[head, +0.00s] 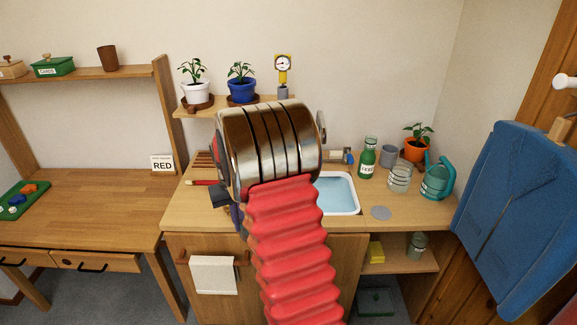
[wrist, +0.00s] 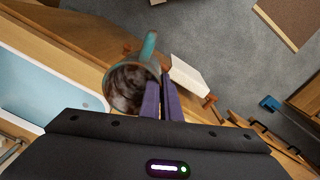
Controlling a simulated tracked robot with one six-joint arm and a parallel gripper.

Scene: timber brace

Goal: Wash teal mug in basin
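The teal mug (wrist: 148,47) shows in the wrist view, its open mouth facing the camera and its inside stained dark brown. Its handle points to the top of the picture. My gripper (wrist: 161,88) has its two purple fingers close together at the mug's right rim and looks shut on its wall. The mug is out over the counter's front edge. In the head view my gripper (head: 236,214) is partly hidden by my red arm, and the mug is hidden. The basin (head: 337,192) holds pale blue water; it also shows in the wrist view (wrist: 45,85).
On the counter, right of the basin, stand a green bottle (head: 367,158), a glass jar (head: 400,178), a grey cup (head: 388,155), an orange plant pot (head: 415,150) and a teal watering can (head: 436,180). A white towel (head: 213,275) hangs on the counter front.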

